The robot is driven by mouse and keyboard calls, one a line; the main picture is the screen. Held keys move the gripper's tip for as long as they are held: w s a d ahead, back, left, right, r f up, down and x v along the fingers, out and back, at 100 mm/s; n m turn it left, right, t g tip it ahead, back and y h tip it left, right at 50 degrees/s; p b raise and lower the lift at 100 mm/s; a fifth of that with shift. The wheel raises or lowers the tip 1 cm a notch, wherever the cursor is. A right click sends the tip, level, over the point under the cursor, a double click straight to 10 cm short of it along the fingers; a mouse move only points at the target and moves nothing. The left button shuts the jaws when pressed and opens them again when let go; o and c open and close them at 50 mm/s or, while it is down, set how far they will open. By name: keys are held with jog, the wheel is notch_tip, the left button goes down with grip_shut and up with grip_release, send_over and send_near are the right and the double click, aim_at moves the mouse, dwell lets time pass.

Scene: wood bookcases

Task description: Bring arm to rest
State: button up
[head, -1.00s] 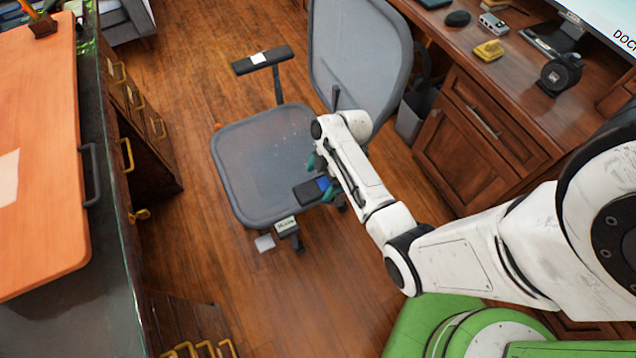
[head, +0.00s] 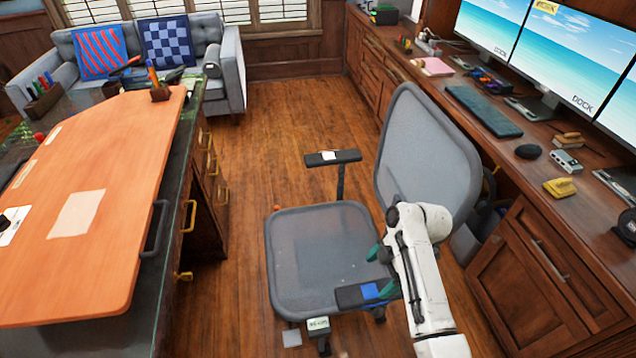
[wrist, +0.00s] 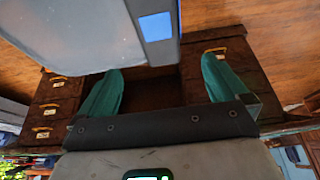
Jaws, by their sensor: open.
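My white arm (head: 424,280) reaches into the lower right of the head view, over the right side of the grey office chair (head: 322,250). My gripper (head: 380,271) has green fingers and is partly hidden by the wrist. In the wrist view the two green fingers of my gripper (wrist: 162,88) stand wide apart with nothing between them. A grey chair part with a blue patch (wrist: 156,27) shows just beyond the fingers. In the head view the near armrest (head: 362,294), also with a blue patch, lies close to the fingers; I cannot tell whether they touch.
An orange-topped desk (head: 110,200) with drawers stands on the left. A wooden counter (head: 590,190) with monitors, a keyboard and small items runs along the right. A grey sofa (head: 232,70) is at the back. Open wood floor (head: 290,115) lies between desk and counter.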

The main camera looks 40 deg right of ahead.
jog(key=s+a+r+m+h, duration=0.2)
jog(key=s+a+r+m, duration=0.1)
jog(key=s+a+m, duration=0.2)
jog(key=s+a+r+m+g+h, duration=0.1)
jog(key=s+a+r+m, duration=0.3)
jog(key=a, duration=0.6)
jog(key=s+m, duration=0.2)
jog(key=shift+a+m+h, duration=0.25)
jog(key=shift+m+h, duration=0.05)
jog(key=shift+h, duration=0.1)
